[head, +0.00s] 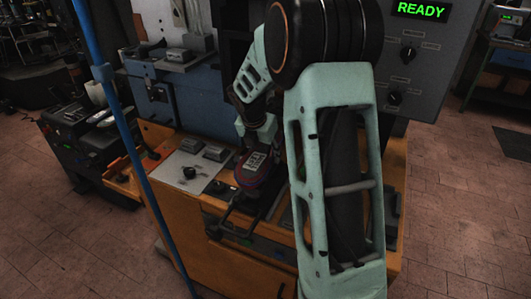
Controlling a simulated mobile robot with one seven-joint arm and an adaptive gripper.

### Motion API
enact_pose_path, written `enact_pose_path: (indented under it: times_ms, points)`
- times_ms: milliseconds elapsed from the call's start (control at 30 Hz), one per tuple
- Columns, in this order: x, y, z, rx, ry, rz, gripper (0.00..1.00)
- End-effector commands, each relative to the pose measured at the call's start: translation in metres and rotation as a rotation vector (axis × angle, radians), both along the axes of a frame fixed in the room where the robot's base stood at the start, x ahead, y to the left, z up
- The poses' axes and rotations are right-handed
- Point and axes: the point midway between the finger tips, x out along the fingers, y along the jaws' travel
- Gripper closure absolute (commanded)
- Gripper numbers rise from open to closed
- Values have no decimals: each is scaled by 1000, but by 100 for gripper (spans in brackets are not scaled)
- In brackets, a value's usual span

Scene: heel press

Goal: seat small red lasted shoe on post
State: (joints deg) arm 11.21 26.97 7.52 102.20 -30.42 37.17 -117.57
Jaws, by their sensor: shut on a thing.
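My gripper (240,218) reaches down from the arm over the front of the orange bench, in the middle of the head view. Its dark, rounded body carries a pale label and a reddish and blue edge. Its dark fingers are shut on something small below. The held thing is in shadow and mostly hidden, and I cannot make out the outline of the small red lasted shoe or its tilt. I cannot pick out the post either. My own arm covers much of the machine to the right of the gripper.
The orange bench (155,210) carries a pale panel (180,172) with a black knob and grey blocks. A blue-grey machine housing (185,95) stands behind. A grey control box (420,60) shows READY in green. A blue pole (135,145) crosses the left foreground. Brick floor is clear at right.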

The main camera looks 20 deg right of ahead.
Motion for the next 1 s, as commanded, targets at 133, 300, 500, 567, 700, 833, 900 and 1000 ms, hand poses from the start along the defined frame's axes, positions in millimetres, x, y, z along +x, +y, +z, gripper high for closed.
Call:
enact_pose_path:
  times_ms: [133,300,500,567,700,833,900,1000]
  points:
    - [1,0,-1,-1,-2,0,91]
    - [1,0,-4,-1,-2,0,91]
    - [1,0,-6,0,-3,0,91]
    - [1,0,-7,0,-3,0,91]
    - [1,0,-9,0,-3,0,91]
    - [1,0,-10,0,-2,-1,47]
    - [1,0,-10,0,-2,-1,40]
    - [0,0,-10,0,-1,0,37]
